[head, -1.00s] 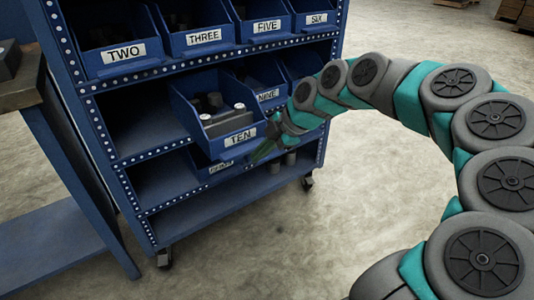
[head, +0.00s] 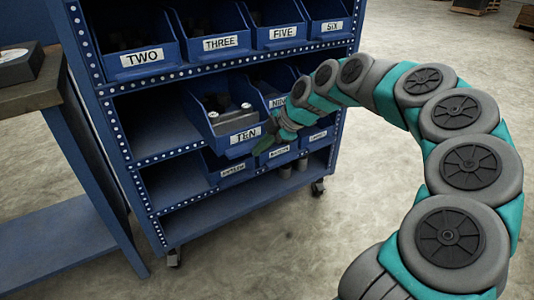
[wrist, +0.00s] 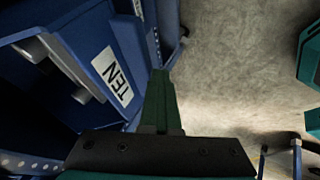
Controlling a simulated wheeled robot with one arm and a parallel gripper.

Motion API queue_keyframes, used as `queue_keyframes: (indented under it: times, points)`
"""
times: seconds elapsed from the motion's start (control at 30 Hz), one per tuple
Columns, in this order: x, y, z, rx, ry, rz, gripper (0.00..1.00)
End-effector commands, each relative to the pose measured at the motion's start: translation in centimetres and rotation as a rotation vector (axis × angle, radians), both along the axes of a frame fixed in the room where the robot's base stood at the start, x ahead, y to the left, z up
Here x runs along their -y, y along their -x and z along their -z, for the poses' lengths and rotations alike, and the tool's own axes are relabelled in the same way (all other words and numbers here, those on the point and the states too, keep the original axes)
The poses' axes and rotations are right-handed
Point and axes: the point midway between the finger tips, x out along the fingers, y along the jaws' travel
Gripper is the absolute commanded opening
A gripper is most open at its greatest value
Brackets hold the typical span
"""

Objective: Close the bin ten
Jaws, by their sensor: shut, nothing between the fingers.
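The blue bin labelled TEN (head: 228,141) is on the middle shelf of the blue rack and sticks out past the shelf's front edge. It holds dark and metallic parts. My gripper (head: 265,146) is at the right front corner of the bin, close to its label; whether it touches cannot be told. In the wrist view my gripper (wrist: 161,85) is shut, with nothing between the fingers. The bin's front with the TEN label (wrist: 112,76) is tilted at the left of that view.
The blue rack (head: 130,168) holds other bins: TWO (head: 142,60), THREE (head: 221,43) and FIVE (head: 283,33) above, NINE (head: 277,102) beside bin ten, smaller ones below. A workbench (head: 30,88) stands at the left. The floor (head: 270,245) in front is clear.

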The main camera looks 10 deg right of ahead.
Motion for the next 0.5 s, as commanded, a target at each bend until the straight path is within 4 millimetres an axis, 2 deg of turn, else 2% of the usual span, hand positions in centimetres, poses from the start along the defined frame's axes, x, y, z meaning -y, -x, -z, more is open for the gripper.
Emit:
queue_keyframes:
  times: [0.23, 0.5]
  points:
    - [-1.7, -5.1, 0.1, -0.001, 0.002, 0.0, 0.0]
    - [-3.0, -9.0, 0.1, -0.002, 0.002, 0.0, 0.0]
